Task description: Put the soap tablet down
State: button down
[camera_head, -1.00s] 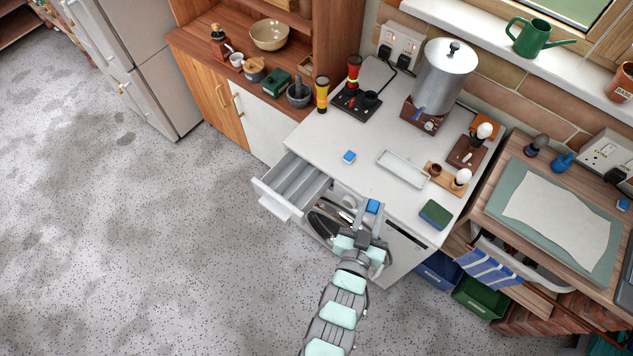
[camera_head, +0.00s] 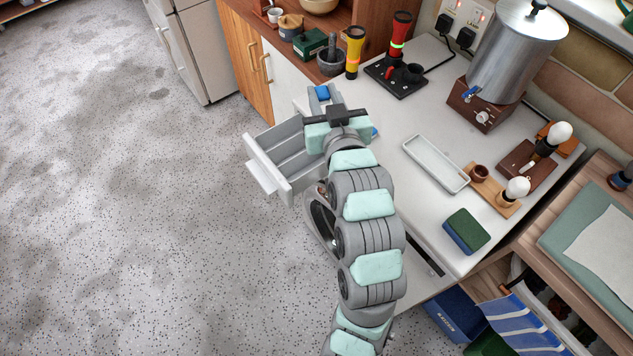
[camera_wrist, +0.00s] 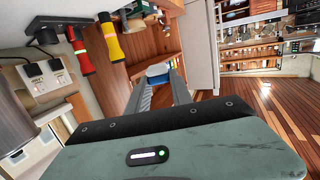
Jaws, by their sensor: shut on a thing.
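The blue soap tablet (camera_head: 322,92) is held at the tips of my gripper (camera_head: 323,98). In the wrist view the tablet (camera_wrist: 158,69) shows blue and pale between the far ends of the fingers (camera_wrist: 160,78). My gripper is shut on it. In the head view they show over the back left part of the white counter (camera_head: 400,230), beyond the open drawer. How high the tablet is above the surface I cannot tell. A second small blue thing (camera_head: 374,133) on the counter is mostly hidden behind my wrist.
The grey drawer (camera_head: 268,180) stands open below my gripper. Yellow (camera_head: 354,52) and red (camera_head: 399,36) torches stand at the back.

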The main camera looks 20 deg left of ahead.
jog(key=shift+s+a+f, duration=0.15)
jog(key=shift+a+f, duration=0.1)
jog(key=shift+a, duration=0.05)
jog(key=shift+a+f, duration=0.15)
jog(key=shift+f, duration=0.15)
notch_tip(320, 180, down, 19)
jog(key=shift+s+f+b, duration=0.1)
jog(key=shift+b, duration=1)
jog(key=shift+f+b, duration=0.25)
jog(key=shift+b, duration=0.15)
jog(key=shift+f, duration=0.25)
